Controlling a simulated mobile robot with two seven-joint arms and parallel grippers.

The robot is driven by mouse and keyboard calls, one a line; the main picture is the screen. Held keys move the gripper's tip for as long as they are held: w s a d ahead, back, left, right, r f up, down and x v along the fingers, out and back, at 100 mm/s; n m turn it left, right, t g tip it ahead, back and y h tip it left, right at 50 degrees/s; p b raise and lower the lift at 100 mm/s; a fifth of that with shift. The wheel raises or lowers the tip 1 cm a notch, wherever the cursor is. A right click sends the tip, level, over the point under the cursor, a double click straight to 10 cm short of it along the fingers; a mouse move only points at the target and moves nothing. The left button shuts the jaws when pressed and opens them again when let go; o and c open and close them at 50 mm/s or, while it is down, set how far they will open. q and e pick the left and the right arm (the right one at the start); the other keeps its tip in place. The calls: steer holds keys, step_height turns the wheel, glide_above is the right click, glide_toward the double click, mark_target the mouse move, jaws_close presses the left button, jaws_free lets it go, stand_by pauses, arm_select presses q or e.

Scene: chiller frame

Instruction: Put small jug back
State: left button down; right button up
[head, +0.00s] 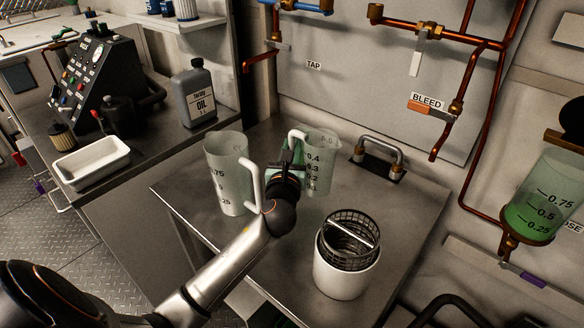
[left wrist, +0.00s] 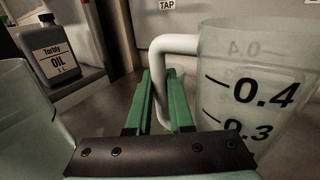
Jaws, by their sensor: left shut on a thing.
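The small jug (head: 321,165), clear with marks from 0.1 to 0.4, is upright at the back of the metal table (head: 215,265). I cannot tell whether its base touches the table top. My left gripper (head: 291,158) is at the jug's left side, shut on its white handle (head: 296,137). In the left wrist view the green fingers (left wrist: 157,98) are at the handle (left wrist: 172,45), with the jug (left wrist: 255,85) to the right. The gripper hides part of the jug's lower left side. My right gripper is not in view.
A larger jug (head: 225,170) stands close on the left, its handle near my left arm. A white strainer pot (head: 343,275) stands at the front right. A metal handle fitting (head: 379,155) is behind right. An oil bottle (head: 197,95) and white tray (head: 92,162) are on the left bench.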

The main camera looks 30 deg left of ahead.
arm_select(q)
steer(key=shift+f+b, duration=0.8)
steer(key=shift+f, duration=1.55)
steer(key=shift+f, duration=0.1)
steer(key=c, duration=0.8)
jaws_free()
steer(key=v, duration=1.2)
